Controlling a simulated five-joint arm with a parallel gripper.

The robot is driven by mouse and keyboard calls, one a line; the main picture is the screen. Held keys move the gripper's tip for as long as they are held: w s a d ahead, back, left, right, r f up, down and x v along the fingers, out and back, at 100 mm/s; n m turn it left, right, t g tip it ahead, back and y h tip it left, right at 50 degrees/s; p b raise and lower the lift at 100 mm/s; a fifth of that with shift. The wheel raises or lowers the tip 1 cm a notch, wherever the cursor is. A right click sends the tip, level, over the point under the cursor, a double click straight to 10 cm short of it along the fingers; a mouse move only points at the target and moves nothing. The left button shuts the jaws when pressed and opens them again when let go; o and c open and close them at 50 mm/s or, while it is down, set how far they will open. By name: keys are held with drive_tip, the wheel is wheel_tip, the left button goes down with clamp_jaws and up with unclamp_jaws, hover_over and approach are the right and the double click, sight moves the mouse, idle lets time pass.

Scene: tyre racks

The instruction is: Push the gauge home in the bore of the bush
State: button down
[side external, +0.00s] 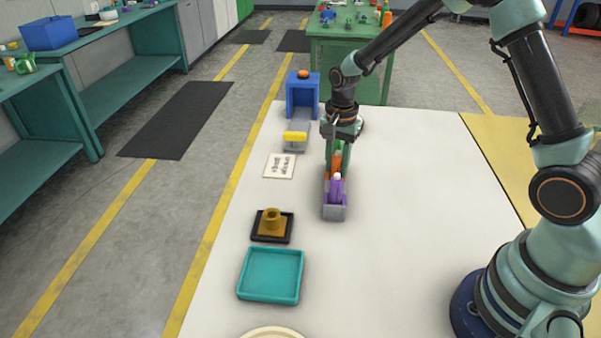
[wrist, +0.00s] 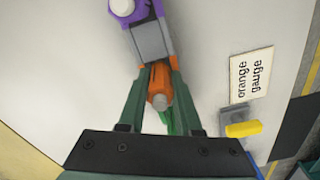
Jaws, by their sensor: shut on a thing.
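My gripper (side external: 337,158) points down over the grey rack (side external: 334,213) and is shut on the orange gauge (side external: 335,167). In the wrist view the orange gauge (wrist: 158,78) is between my two green fingers (wrist: 159,88). The gauge still appears to be in or just over the rack; its lower end is hidden. A purple gauge (side external: 337,188) with a pale top stands at the rack's near end. A green gauge (wrist: 165,120) is partly hidden behind the orange one. The brass-coloured bush (side external: 271,222) stands on a black base (side external: 257,236), apart from my gripper.
A teal tray (side external: 270,297) lies nearer than the bush. A card (side external: 280,166) reads "orange gauge". A grey fixture with a yellow bar (side external: 295,136) and a blue stand (side external: 290,95) are further back. The white table right of the rack is clear.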

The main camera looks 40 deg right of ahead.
wheel_tip(320, 180, up, 19)
drive_tip(key=a+f, duration=0.4)
drive_tip(key=a, duration=0.5)
drive_tip(key=a+f, duration=0.4)
drive_tip(key=a, duration=0.6)
drive_tip(key=shift+s+f+n, duration=0.25)
drive_tip(key=shift+s+n, duration=0.05)
drive_tip(key=shift+s, duration=0.05)
drive_tip(key=shift+f+n, duration=0.25)
drive_tip(key=shift+n, duration=0.15)
drive_tip(key=shift+f, duration=0.7)
drive_tip(key=shift+f, duration=0.35)
drive_tip(key=shift+f, duration=1.35)
